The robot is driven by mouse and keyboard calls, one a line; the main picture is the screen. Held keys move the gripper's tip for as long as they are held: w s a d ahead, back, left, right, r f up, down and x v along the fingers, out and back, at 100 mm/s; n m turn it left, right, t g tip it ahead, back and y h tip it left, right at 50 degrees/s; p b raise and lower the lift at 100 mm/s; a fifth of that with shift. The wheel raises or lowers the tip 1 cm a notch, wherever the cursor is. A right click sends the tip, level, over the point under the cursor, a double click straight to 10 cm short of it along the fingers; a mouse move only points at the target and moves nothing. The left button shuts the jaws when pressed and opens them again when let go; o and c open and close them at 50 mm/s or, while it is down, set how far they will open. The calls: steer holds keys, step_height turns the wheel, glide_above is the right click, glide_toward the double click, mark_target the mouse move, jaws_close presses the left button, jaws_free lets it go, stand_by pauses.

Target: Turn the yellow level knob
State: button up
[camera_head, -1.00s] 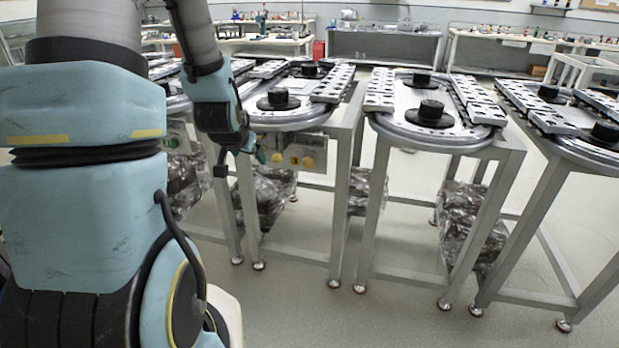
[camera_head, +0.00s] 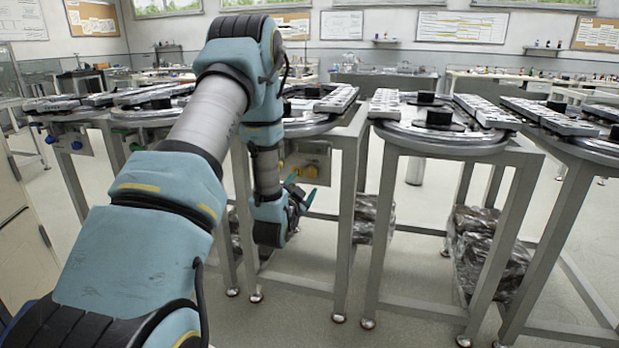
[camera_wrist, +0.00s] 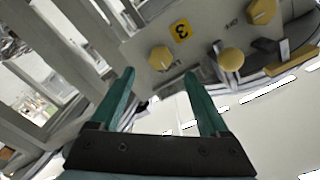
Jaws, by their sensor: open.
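In the wrist view a grey control panel (camera_wrist: 206,50) carries yellow controls: a faceted knob (camera_wrist: 160,57), a round knob (camera_wrist: 231,59) and another faceted knob (camera_wrist: 262,11). The small lettering is too unclear to tell which knob is the level one. My gripper (camera_wrist: 158,73) is open and empty, its green fingers spread, with the first faceted knob beyond and between the tips. In the head view my gripper (camera_head: 302,193) is just below the panel's yellow knobs (camera_head: 309,171), partly hidden by my arm.
Ring-track tables stand side by side; the table beside my arm (camera_head: 310,126) carries the panel under its end. A metal table leg (camera_head: 346,225) stands right of my gripper. Another track table (camera_head: 440,143) is further right. Open floor (camera_head: 420,270) lies in front.

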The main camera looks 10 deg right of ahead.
mark_target(310, 174)
steer(key=x, duration=0.7)
steer(key=shift+w+p, duration=0.3)
steer(key=shift+p, duration=0.05)
jaws_close()
